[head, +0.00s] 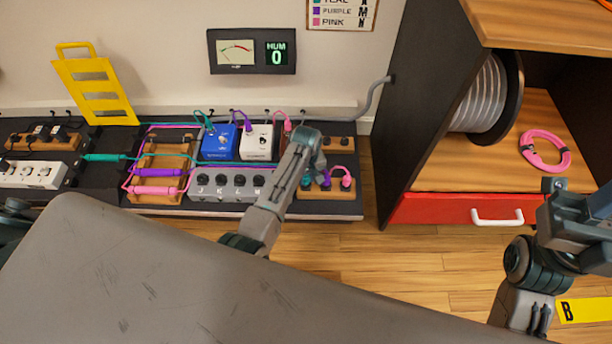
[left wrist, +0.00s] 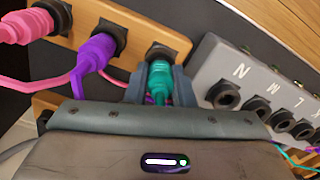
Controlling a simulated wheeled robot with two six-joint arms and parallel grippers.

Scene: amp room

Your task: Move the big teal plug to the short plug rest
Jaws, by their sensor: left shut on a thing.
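My left gripper (left wrist: 160,85) is shut on a teal plug (left wrist: 160,84). The plug's front end meets a black socket (left wrist: 160,55) on a wooden block (left wrist: 75,20); I cannot tell how deep it sits. In the head view the left gripper (head: 308,178) is over the left part of that block (head: 336,186), and the held plug is mostly hidden. Another teal plug (head: 104,157) lies by a wooden rack (head: 166,148) at left. Which wooden piece is the short plug rest I cannot tell. My right arm shows at the right edge; its fingers are not clear.
A purple plug (left wrist: 95,52) and a pink plug (left wrist: 25,25) sit beside the held plug. A grey box with several sockets (left wrist: 245,85) is close on its right. Blue (head: 219,142) and white (head: 256,142) pedals stand behind. A red drawer (head: 450,209) is at right.

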